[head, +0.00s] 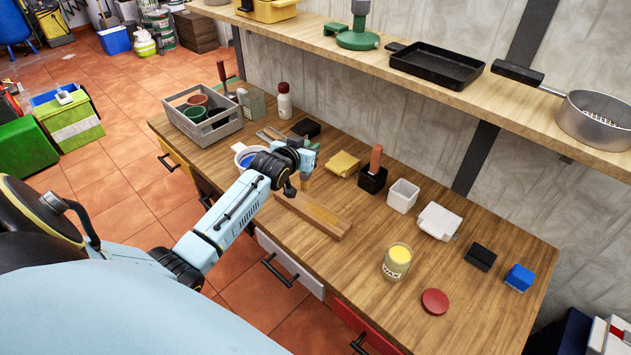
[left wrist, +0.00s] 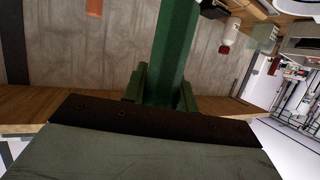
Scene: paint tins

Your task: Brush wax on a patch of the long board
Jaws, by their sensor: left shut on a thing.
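The long wooden board (head: 335,228) lies flat near the table's front edge, with a more orange patch on its upper face. The tin labelled WAX (head: 394,272) stands open to the right of it, with yellow wax (head: 400,254) inside. My left gripper (head: 306,172) is above the far left end of the board. My right gripper is not in view.
A red lid (head: 435,302) lies beside the tin. A grey crate (head: 203,128) with pots stands at the left. A shelf (head: 400,80) overhangs the back.

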